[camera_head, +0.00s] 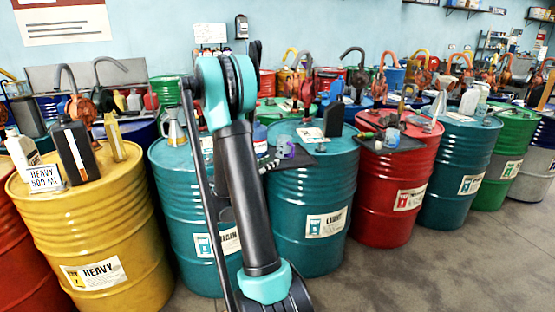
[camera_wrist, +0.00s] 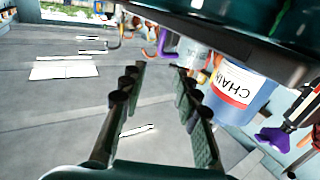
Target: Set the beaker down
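A small clear vessel with a purple part, which looks like the beaker (camera_head: 285,148), stands on the dark mat on the middle teal drum (camera_head: 315,185), just right of my arm. In the wrist view a clear vessel (camera_wrist: 195,57) with a purple handle-like part shows just beyond the fingertips, partly cut off by a finger and the dark edge above. My gripper (camera_wrist: 158,75) has its two fingers apart, with bare floor showing between them. The vessel does not appear pinched. In the head view my arm hides most of the gripper.
A blue container labelled "CHAIN" (camera_wrist: 235,92) is close beside the right finger; a purple-tipped thing (camera_wrist: 275,138) lies farther right. The yellow drum (camera_head: 95,225) carries a black jug (camera_head: 75,152). A red drum (camera_head: 400,190) with a cluttered mat stands right. Floor (camera_head: 430,270) in front is clear.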

